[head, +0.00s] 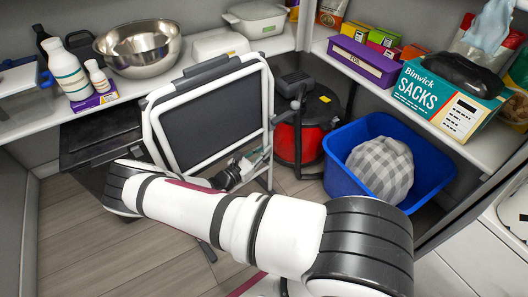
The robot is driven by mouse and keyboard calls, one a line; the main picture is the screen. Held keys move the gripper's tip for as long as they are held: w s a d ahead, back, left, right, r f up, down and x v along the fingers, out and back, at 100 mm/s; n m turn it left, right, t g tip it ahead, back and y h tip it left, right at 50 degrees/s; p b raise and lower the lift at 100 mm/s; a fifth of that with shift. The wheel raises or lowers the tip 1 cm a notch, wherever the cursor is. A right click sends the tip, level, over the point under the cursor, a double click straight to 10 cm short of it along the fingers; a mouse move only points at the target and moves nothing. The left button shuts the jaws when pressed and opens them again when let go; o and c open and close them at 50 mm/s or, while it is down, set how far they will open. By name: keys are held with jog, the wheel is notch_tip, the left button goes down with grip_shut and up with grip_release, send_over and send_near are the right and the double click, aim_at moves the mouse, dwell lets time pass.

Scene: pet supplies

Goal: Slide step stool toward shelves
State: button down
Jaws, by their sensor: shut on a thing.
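The step stool (157,131) has a white tubular frame and dark panels. It stands upright, looking folded, in front of the shelves at the picture's middle left. My arm crosses in front of its lower part and hides some of its legs. My gripper (240,172), dark and partly hidden behind my arm, is at the stool's lower right side. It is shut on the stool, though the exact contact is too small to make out. The shelves (300,75) run along the back and right, with the stool's top close to the back shelf edge.
A red and black canister vacuum (310,138) stands right of the stool. A blue bin (345,180) with a checked cloth bundle (382,168) is farther right. A dark box-like object (95,140) is left under the shelf. Wooden floor (75,235) is clear at front left.

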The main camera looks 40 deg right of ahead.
jog(key=shift+w+a+f, duration=0.15)
jog(key=shift+w+f, duration=0.05)
jog(key=shift+w, duration=0.45)
jog(key=c, duration=1.5)
grip_release()
jog(key=shift+c, duration=0.2)
jog(key=shift+o, duration=0.4)
jog(key=shift+r, duration=0.1)
jog(key=s+a, duration=0.1)
jog(key=a, duration=0.7)
jog(key=shift+s, duration=0.3)
jog(key=shift+s+d, duration=0.1)
